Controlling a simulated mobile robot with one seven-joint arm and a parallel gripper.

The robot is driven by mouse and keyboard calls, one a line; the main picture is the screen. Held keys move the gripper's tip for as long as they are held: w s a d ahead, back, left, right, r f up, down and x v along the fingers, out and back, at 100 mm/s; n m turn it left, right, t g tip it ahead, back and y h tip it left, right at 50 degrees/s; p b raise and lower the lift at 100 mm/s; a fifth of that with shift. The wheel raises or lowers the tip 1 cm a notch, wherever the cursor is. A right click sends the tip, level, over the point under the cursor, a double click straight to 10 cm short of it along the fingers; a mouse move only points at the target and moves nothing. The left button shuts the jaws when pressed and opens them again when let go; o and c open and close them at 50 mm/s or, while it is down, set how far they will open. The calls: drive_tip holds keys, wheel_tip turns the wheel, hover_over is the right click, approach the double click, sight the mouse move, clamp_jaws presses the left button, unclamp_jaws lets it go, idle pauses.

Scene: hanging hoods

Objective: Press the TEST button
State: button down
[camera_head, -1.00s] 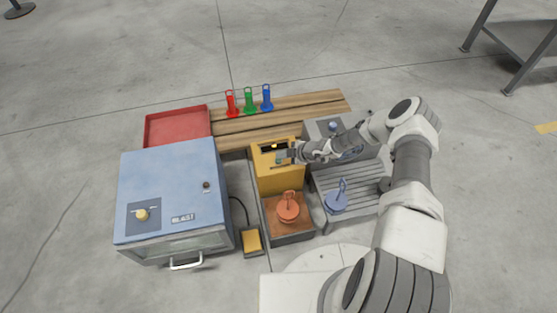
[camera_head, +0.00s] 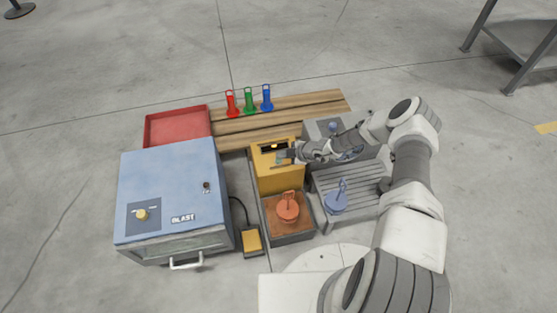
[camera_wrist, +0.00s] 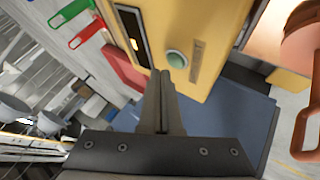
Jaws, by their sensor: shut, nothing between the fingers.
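The yellow box (camera_head: 277,180) stands in the middle of the bench, with its upper face towards my arm. In the wrist view, a round green button (camera_wrist: 176,60) sits on the yellow face beside a narrow label plate (camera_wrist: 196,61), whose lettering I cannot read. My gripper (camera_wrist: 161,76) is shut and empty. Its fingertips lie just below and left of the button in the wrist view, apart from it in the picture; the remaining gap in depth is hard to tell. In the head view my gripper (camera_head: 287,156) is over the yellow box's upper part and hides the button area.
A dark window (camera_wrist: 131,35) with a lit strip is beside the button. A blue BLAST cabinet (camera_head: 165,185) stands left, an orange hooked weight (camera_head: 288,210) in front, and a blue hooked weight (camera_head: 336,203) right.

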sight(281, 161)
drive_tip(key=shift+f, duration=0.15)
drive_tip(key=shift+f, duration=0.3)
drive_tip(key=shift+f, duration=0.4)
idle(0.7)
drive_tip(key=shift+r, duration=0.1)
drive_tip(key=shift+r+p, duration=0.55)
drive_tip(key=shift+r, duration=0.2)
wheel_tip(281, 161, up, 5)
drive_tip(key=p, duration=0.4)
idle(0.9)
